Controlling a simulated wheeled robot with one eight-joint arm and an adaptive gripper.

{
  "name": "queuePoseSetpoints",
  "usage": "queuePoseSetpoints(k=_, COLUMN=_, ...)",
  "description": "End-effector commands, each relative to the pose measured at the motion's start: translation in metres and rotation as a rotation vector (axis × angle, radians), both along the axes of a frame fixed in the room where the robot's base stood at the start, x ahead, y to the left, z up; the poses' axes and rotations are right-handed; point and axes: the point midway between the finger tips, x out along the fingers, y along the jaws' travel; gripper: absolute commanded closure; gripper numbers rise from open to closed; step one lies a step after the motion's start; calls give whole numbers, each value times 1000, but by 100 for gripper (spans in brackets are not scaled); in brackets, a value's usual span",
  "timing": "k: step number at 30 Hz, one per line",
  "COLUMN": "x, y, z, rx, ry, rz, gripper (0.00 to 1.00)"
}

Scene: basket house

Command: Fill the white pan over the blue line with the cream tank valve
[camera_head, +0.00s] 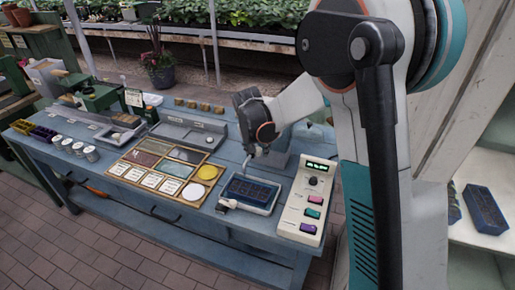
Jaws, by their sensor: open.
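A dark seed tray (252,190) with many cells sits in a shallow pale pan (272,206) on the blue table. I cannot make out a blue line on the pan. A small cream piece (228,203) lies at its front left corner; I cannot tell whether it is the tank valve. A blue-grey block (272,158) stands behind the tray, partly hidden by my arm, and may be the tank. My gripper (250,154) points down above the back of the seed tray, near that block. It looks empty, and its fingertips are small in this view.
A control box (307,203) with coloured buttons stands right of the tray. A wooden-framed sample board (160,172) lies left. A grey tray (188,134) is behind it. Several tins (78,148) stand far left. A white shelf (484,234) holds more blue trays.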

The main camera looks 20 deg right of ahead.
Motion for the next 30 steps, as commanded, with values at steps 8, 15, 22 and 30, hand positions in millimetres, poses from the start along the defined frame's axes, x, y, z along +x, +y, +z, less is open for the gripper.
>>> queuePoseSetpoints(k=8, x=0, y=0, z=0, rx=0, ry=0, rz=0, gripper=77)
queuePoseSetpoints(k=15, x=0, y=0, z=0, rx=0, ry=0, rz=0, gripper=100)
queuePoseSetpoints(k=22, x=0, y=-2, z=0, rx=1, ry=0, rz=35, gripper=100)
queuePoseSetpoints(k=30, x=2, y=-12, z=0, rx=1, ry=-1, rz=191, gripper=100)
